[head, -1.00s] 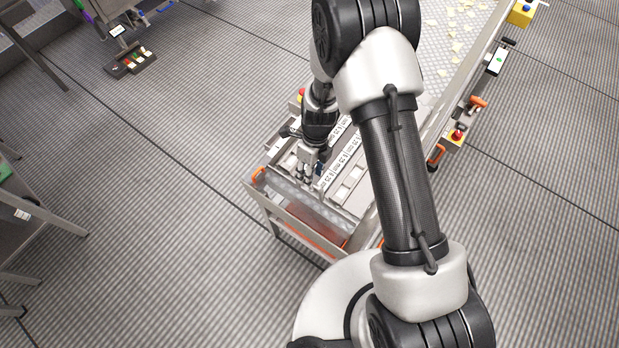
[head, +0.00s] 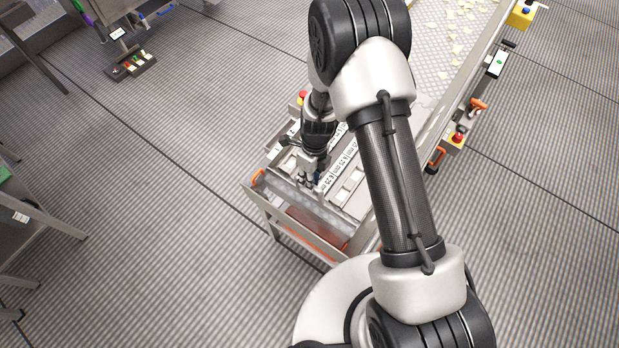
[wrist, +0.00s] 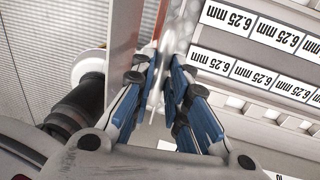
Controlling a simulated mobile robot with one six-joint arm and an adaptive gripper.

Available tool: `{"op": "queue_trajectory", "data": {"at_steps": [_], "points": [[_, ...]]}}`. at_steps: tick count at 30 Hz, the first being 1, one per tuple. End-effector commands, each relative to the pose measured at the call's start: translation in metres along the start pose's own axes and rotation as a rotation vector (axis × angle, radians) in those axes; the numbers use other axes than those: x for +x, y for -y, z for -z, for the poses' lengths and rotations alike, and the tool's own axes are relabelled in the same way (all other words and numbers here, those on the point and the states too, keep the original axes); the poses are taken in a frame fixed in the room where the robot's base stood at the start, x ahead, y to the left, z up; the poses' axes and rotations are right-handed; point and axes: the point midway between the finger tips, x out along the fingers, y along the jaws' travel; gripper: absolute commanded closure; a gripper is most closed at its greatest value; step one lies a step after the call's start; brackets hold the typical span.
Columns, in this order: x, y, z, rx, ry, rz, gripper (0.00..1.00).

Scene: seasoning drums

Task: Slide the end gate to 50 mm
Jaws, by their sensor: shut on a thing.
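My gripper (head: 311,182) is down at the near end of the long metal conveyor-like tray (head: 285,203). In the wrist view its blue-padded fingers (wrist: 156,92) are shut on a thin pale metal part, which I take to be the end gate (wrist: 178,38). The gate rises between the fingers as a narrow upright edge; its grip point is mostly hidden by the pads. Rows of "6.25 mm" labels (wrist: 245,72) lie right of the fingers, upside down in the wrist view. No 50 mm mark is readable.
Pale flakes (head: 455,45) lie on the far bed. My arm hides part of the tray.

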Motion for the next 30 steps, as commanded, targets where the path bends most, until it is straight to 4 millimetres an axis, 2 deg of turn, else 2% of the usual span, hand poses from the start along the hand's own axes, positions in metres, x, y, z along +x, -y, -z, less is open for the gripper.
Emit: {"op": "queue_trajectory", "data": {"at_steps": [19,23,30], "points": [[-0.003,-0.001,0.000,0.000,0.000,0.000,1.00],[-0.016,-0.003,0.000,0.000,0.000,0.000,1.00],[-0.050,-0.009,0.000,0.000,0.000,0.000,1.00]]}}
